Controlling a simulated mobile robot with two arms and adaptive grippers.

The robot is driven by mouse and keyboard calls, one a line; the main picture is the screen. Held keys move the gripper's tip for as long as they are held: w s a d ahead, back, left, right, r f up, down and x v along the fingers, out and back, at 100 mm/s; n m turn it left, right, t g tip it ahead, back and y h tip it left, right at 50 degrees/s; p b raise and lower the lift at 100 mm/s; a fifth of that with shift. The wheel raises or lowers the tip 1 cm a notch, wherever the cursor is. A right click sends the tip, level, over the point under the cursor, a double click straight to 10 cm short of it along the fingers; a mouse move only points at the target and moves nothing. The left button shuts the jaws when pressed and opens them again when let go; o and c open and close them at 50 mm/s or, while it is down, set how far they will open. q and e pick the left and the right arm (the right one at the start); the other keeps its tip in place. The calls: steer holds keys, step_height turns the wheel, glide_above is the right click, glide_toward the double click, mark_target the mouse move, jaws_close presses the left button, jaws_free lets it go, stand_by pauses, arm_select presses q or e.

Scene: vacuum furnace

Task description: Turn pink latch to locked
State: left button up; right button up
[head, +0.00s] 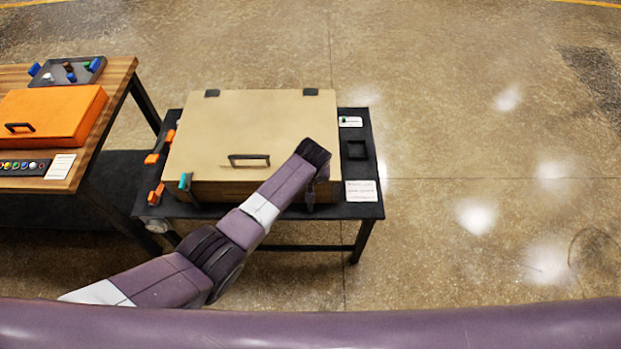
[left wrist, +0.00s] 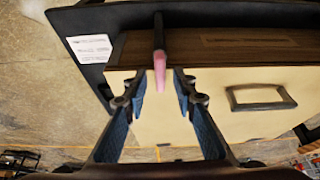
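The pink latch (left wrist: 160,70) is a thin bar with a dark upper part, at the front edge of the tan box (head: 250,125). It points straight down the left wrist picture, across the edge onto the pale lid. My left gripper (left wrist: 161,85) is open, with one blue-padded finger on each side of the latch and a visible gap on both sides. In the head view my left gripper (head: 311,194) is at the box's front right corner, and my arm hides the latch there. My right gripper is not in view.
The lid's dark handle (head: 249,160) is left of my gripper. A teal latch (head: 185,181) sits at the front left corner. A white card (head: 361,191) lies on the black table (head: 362,211) at right. A wooden bench (head: 112,85) with an orange case (head: 50,115) stands left.

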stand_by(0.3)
arm_select(q)
steer(key=v, duration=1.2)
stand_by(0.3)
steer(key=s+a+f+m+g+b, duration=0.1)
steer(key=s+a+f+b, duration=0.15)
steer(key=s+f, duration=0.6)
steer(key=s+a+f+b, duration=0.1)
steer(key=s+a+f, duration=0.25)
steer(key=f, duration=1.05)
steer(key=s+a+f+m+g+b, duration=0.15)
steer(key=s+a+f, duration=0.3)
steer(key=f, duration=0.65)
steer(key=s+a+f+b, duration=0.1)
steer(key=s+a+f, duration=0.3)
steer(key=s, duration=0.6)
steer(key=s+a+f+b, duration=0.2)
steer(key=s+a+f, duration=0.2)
steer(key=s+f, duration=0.3)
steer(key=s+a+f+g+b, duration=0.1)
steer(key=s+a+f, duration=0.4)
steer(key=s, duration=0.9)
steer(key=shift+s+f, duration=0.2)
steer(key=shift+f, duration=0.5)
